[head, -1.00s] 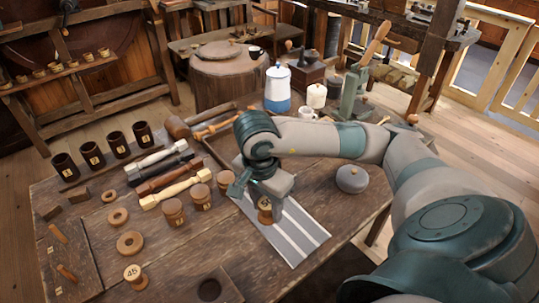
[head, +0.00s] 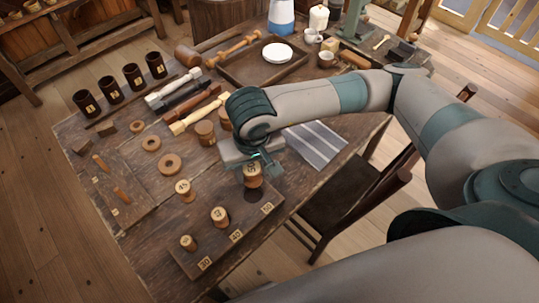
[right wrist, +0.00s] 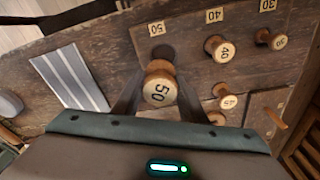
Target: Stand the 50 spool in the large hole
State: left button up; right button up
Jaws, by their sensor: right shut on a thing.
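My right gripper (head: 257,165) is shut on the 50 spool (head: 252,176), a light wooden spool with "50" on its top. In the right wrist view the 50 spool (right wrist: 160,86) is upright between the two fingers. The dark large hole (right wrist: 164,52), by the 50 label (right wrist: 156,28), is in the dark wooden board (head: 205,238). The held spool is above the board beside the hole in the picture, and partly covers it; its exact height is unclear. My left gripper is out of view.
The 40 spool (head: 219,216) and 30 spool (head: 188,243) stand in the same board. A 45 spool (head: 183,189) stands on the table nearby. A grey striped mat (head: 318,145) lies to the right. A chair (head: 350,195) stands at the table's edge.

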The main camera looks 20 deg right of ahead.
aim_at(251, 183)
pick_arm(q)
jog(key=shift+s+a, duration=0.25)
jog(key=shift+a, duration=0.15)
pick_arm(e)
jog(key=shift+s+a+n, duration=0.15)
jog(key=shift+a+n, duration=0.15)
jog(key=shift+f, duration=0.15)
jog(key=shift+f, duration=1.25)
notch_tip(251, 183, down, 2)
jog(key=shift+b, duration=0.3)
jog(key=shift+f, duration=0.55)
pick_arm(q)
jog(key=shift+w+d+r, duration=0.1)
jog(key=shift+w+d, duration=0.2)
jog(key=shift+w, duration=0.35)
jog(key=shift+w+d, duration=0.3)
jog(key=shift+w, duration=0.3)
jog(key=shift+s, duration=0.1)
pick_arm(e)
jog(key=shift+f, duration=0.1)
